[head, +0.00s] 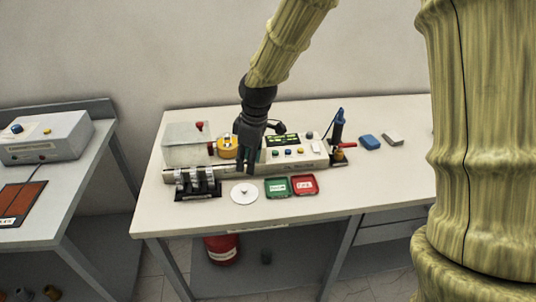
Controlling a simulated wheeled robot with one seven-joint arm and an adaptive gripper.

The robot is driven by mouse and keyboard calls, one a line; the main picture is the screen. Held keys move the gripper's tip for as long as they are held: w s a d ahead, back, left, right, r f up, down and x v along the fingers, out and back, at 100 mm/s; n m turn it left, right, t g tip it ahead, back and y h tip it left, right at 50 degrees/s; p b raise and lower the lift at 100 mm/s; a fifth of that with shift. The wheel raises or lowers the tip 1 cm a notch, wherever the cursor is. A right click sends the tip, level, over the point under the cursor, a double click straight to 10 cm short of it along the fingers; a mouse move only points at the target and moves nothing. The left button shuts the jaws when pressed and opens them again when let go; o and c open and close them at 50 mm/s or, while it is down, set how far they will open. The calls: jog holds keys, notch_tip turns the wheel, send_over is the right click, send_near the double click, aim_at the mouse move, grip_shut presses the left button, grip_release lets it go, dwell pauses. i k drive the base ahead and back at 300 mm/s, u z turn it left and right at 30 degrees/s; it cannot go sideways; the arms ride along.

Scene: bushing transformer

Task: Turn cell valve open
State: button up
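A pale, glassy box (188,146) stands at the left end of the device on the table, with a small red knob (199,127) on top. A dark red part (211,149) shows at its right side, next to a yellow round part (228,146). I cannot tell for sure which of these is the cell valve. My gripper (247,165) is dark and points down over the device, just right of the yellow part. It hides part of the device behind it. The fingers are too small and dark to tell their opening or contact.
A white disc (244,193), a green tray (277,187) and a red tray (305,185) lie in front of the device. A blue block (370,142) and a grey block (393,138) lie at right. A grey box (45,138) stands on the left bench.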

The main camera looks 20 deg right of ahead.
aim_at(341, 146)
jog(key=z, duration=1.35)
